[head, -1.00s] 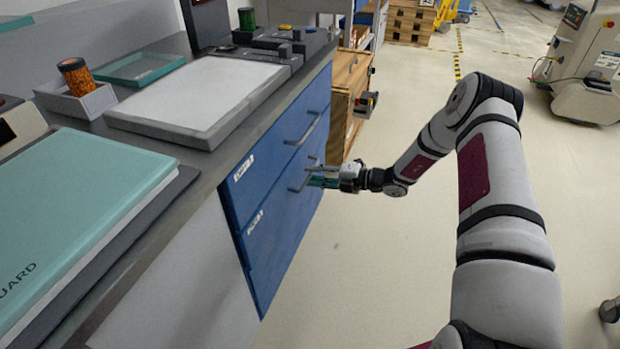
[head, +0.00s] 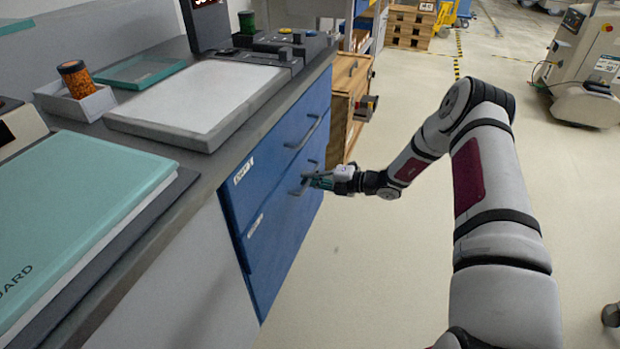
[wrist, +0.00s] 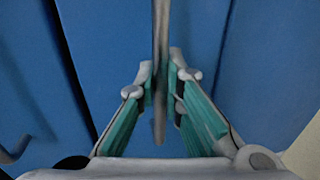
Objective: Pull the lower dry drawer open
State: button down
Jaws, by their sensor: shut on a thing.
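The lower blue drawer (head: 278,235) looks flush with the cabinet front. Its bar handle (head: 296,191) is partly covered by my gripper (head: 314,181). In the wrist view the handle (wrist: 160,45) runs as a grey bar between the teal fingers of my gripper (wrist: 160,90), which are shut on it. The upper blue drawer (head: 265,165) is shut above, with its own handle (head: 305,133). The small white labels on both drawers are too small to read.
The counter above holds a white board (head: 205,95), a teal case (head: 75,200) and a grey tray (head: 75,103) with an orange jar. A wooden crate (head: 345,95) stands beyond the cabinet. The floor (head: 370,260) in front of the drawers is clear.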

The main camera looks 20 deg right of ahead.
jog(key=f+p+v, duration=0.1)
jog(key=f+v, duration=0.2)
jog(key=v, duration=1.3)
jog(key=d+f+p+v, duration=0.1)
jog(key=f+v, duration=0.2)
jog(key=v, duration=1.3)
jog(key=shift+s+f, duration=0.3)
jog(key=shift+s, duration=0.1)
jog(key=shift+d, duration=0.1)
jog(key=c, duration=1.7)
grip_release()
jog(key=shift+d, duration=0.1)
jog(key=v, duration=1.1)
jog(key=shift+s+d, duration=0.25)
jog(key=shift+d, duration=0.05)
